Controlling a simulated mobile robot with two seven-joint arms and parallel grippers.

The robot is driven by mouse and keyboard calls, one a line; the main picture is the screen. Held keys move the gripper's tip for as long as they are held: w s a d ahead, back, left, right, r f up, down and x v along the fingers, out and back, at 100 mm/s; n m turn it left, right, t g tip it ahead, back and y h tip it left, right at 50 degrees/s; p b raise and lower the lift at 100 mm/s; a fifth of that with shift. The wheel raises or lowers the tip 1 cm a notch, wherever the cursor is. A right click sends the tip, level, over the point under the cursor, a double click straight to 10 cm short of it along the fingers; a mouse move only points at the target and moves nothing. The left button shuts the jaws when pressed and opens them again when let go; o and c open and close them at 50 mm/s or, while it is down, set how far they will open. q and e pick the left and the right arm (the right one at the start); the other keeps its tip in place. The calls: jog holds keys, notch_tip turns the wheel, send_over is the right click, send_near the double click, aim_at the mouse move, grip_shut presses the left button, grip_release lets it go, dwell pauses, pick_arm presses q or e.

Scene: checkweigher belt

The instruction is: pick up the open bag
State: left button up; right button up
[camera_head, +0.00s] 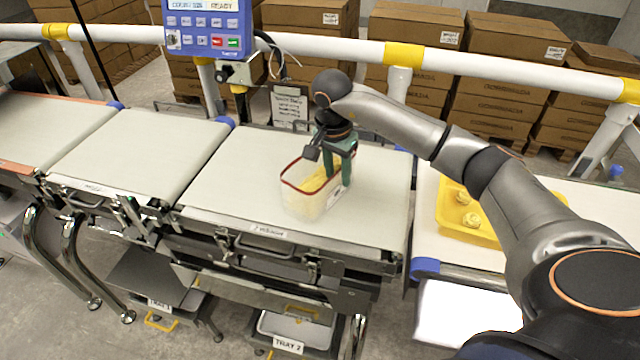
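The open bag (304,203) is a clear, box-shaped bag with a red rim and yellow contents. It stands upright on the middle weigher belt (385,200), with its top facing up. My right gripper (340,170) points down at the bag's right rear side, its green fingers at the rim. One finger seems to be over the opening and one outside the wall. I cannot tell whether they are closed on the wall, and the rim there is partly hidden. My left gripper is out of view.
A yellow tray (447,215) with pale pieces stands on the right-hand surface under my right arm. A blue control panel (208,28) and white guard rail (305,45) run behind the belt. Tray 2 (290,345) sits below. The belts (150,150) to the left are empty.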

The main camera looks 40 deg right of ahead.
jog(key=shift+f, duration=0.4)
grip_shut()
jog(key=shift+r, duration=0.1)
dwell(1.1)
